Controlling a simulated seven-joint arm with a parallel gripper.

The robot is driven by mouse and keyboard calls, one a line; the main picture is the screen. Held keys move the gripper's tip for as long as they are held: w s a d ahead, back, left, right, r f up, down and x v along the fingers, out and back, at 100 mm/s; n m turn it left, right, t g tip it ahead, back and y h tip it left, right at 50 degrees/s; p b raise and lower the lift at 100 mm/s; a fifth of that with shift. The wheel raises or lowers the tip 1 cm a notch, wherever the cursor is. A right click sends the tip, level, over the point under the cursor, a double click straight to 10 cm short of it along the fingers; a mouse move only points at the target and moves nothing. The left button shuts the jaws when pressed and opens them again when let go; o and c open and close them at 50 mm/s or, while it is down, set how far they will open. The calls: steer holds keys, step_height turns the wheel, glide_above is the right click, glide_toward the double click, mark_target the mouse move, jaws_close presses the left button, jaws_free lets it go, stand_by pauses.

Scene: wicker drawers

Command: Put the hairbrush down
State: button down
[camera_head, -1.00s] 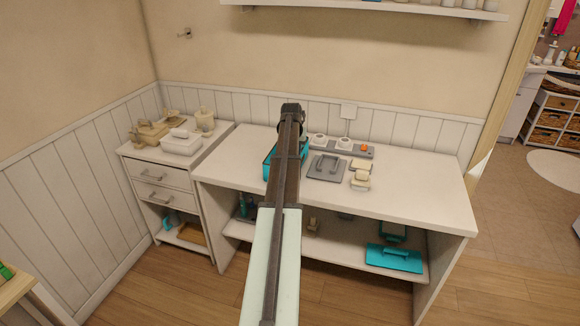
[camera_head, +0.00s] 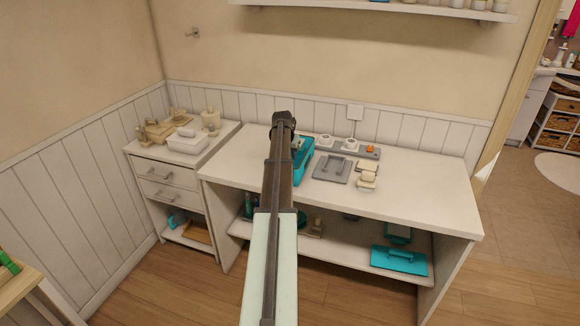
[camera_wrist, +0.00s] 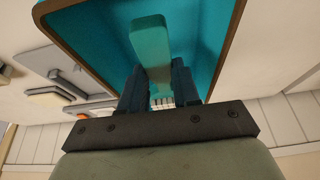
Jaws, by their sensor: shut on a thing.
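In the wrist view the hairbrush (camera_wrist: 150,40) is a teal, flat-handled thing, with a few pale bristles showing low between the fingers. My gripper (camera_wrist: 158,78) is shut on it, one dark finger on each side. Behind it is a teal container (camera_wrist: 100,35) with a brown rim. I cannot tell whether the brush touches it. In the head view a teal box (camera_head: 304,160) stands on the white table (camera_head: 410,190), partly hidden by my arm.
Right of the box are a grey flat item (camera_head: 332,168), a grey strip with an orange knob (camera_head: 350,150), and a pale soap-like item (camera_head: 367,180). A drawer cabinet (camera_head: 170,180) stands left. The table's right part is clear. A wall shelf (camera_head: 400,10) hangs above.

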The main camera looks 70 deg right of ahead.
steer(key=shift+f, duration=2.95)
steer(key=shift+f, duration=0.1)
steer(key=c, duration=0.8)
jaws_free()
steer(key=v, duration=1.2)
